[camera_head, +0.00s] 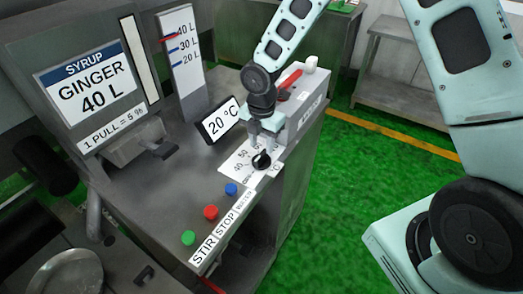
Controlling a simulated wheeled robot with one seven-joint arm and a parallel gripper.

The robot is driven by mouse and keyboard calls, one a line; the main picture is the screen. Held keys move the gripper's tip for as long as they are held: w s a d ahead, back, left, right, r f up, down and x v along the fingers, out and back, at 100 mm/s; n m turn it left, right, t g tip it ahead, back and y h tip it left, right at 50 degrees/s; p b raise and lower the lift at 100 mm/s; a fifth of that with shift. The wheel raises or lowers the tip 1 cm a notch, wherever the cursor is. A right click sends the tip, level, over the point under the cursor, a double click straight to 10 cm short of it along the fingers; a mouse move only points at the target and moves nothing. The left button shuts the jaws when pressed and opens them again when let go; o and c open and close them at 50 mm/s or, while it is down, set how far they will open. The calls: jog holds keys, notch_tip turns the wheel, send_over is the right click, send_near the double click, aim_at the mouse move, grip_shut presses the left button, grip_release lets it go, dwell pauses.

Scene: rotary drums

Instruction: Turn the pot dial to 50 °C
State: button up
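The black pot dial (261,160) sits on a white scale plate (236,163) on the machine's sloping top. The numbers 40 and 50 show on the plate to the dial's left; other marks are hidden or too small to read. A small display (221,122) behind the plate reads 20 °C. My gripper (266,144) points down just above and behind the dial in the picture. Its two fingers look apart, with a gap between them. I cannot tell whether they touch the dial.
Blue (231,190), red (211,212) and green (188,238) buttons lie left of the dial, beside STIR, STOP and WATER labels. A red lever (290,79) stands behind my gripper. A GINGER 40 L syrup panel (88,85) is at left. Green floor is clear at right.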

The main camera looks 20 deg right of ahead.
aim_at(262, 154)
jog(key=shift+f, duration=2.1)
jog(key=shift+c, duration=0.4)
grip_shut()
